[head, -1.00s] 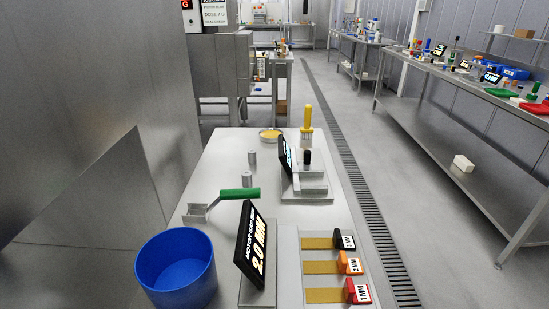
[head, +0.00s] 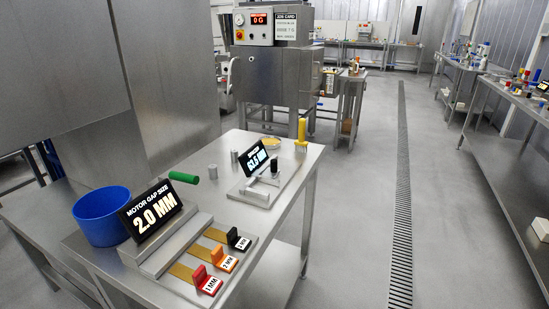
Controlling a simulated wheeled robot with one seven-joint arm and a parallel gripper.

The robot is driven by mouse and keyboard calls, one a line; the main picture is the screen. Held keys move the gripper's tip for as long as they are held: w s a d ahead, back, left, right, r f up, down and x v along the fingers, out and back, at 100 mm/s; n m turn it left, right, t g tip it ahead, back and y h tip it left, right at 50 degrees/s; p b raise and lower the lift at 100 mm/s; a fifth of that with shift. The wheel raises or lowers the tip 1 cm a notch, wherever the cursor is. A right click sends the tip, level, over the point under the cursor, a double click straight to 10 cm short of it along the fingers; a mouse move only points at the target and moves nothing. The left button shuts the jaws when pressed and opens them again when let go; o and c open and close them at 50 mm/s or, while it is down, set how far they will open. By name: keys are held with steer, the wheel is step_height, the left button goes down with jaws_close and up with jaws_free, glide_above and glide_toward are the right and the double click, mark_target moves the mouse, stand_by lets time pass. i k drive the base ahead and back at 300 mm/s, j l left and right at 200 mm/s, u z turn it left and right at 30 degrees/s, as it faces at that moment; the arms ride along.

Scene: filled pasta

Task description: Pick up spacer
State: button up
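Three spacers lie side by side in a metal rack (head: 172,262) at the near end of the steel table. Each is a brass-coloured strip with a coloured end block and a white label. The red spacer (head: 201,276) reads 1 MM and is nearest. The orange spacer (head: 217,256) is in the middle and seems to read 2 MM. The black spacer (head: 238,240) is farthest; its label is too small to read surely. A black display (head: 152,210) behind them reads MOTOR GAP SIZE 2.0 MM. My gripper is not in view.
A blue tub (head: 103,217) stands left of the display. A green-handled tool (head: 184,176), a small gauge stand with a display (head: 252,157) and a yellow-handled brush (head: 302,132) stand farther along the table (head: 290,207). Open floor (head: 350,215) lies to the right.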

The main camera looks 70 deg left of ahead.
mark_target(234, 153)
steer(key=i+u, duration=0.25)
steer(key=i, duration=0.25)
steer(key=i+l+u, duration=0.25)
steer(key=i, duration=0.2)
steer(key=i+l+u, duration=0.25)
steer(key=i, duration=0.25)
steer(key=i+j+u, duration=0.15)
steer(key=u, duration=0.3)
steer(key=i+u, duration=0.3)
steer(key=u, duration=0.15)
steer(key=i+u, duration=0.25)
steer(key=u, duration=0.15)
steer(key=i+l+u, duration=0.1)
steer(key=i+u, duration=0.15)
steer(key=u, duration=0.2)
steer(key=i+l+u, duration=0.15)
steer(key=u, duration=0.3)
steer(key=i+u, duration=0.25)
steer(key=u, duration=0.2)
steer(key=i+u, duration=0.3)
steer(key=u, duration=0.2)
steer(key=i+u, duration=0.25)
steer(key=u, duration=0.2)
steer(key=i+l+u, duration=0.2)
steer(key=u, duration=0.3)
